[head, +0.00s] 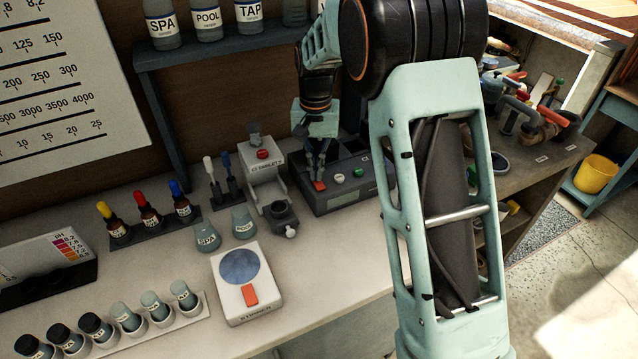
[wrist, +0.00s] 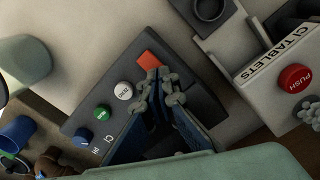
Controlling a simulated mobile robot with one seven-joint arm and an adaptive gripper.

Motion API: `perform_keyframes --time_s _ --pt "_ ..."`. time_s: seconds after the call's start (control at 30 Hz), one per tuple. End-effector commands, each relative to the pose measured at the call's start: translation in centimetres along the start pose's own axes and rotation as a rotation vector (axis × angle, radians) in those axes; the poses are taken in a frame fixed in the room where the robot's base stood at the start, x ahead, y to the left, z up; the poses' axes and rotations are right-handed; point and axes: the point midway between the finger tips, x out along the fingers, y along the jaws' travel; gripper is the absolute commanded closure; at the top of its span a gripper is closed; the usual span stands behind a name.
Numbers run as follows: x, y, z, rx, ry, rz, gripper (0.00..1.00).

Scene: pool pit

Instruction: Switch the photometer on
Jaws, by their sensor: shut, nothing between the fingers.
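The photometer (head: 338,204) is a dark grey box with a small display on its front, at the back of the bench in the head view. In the wrist view its panel (wrist: 110,95) carries an orange switch (wrist: 148,62), then a white button (wrist: 123,90), a green button (wrist: 102,112) and a blue button (wrist: 81,132). The orange switch also shows in the head view (head: 319,186). My gripper (head: 319,175) is shut and empty, fingers pointing down, with its tips (wrist: 160,86) right beside the orange switch. I cannot tell whether they touch it.
A tablet dispenser (head: 266,175) with a red push button stands just left of the photometer. A stirrer (head: 233,299) with its own orange switch lies nearer. Dropper bottles (head: 149,217) and sample vials (head: 130,320) stand left. A bottle shelf (head: 215,45) hangs behind.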

Motion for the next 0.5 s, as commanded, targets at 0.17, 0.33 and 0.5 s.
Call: perform_keyframes --time_s 0.17,0.33,0.5 --pt "0.35 0.0 0.01 0.0 0.0 0.0 1.0" --pt "0.6 0.0 0.0 0.0 0.0 0.0 1.0" --pt "0.86 0.0 0.01 0.0 0.0 0.0 1.0"
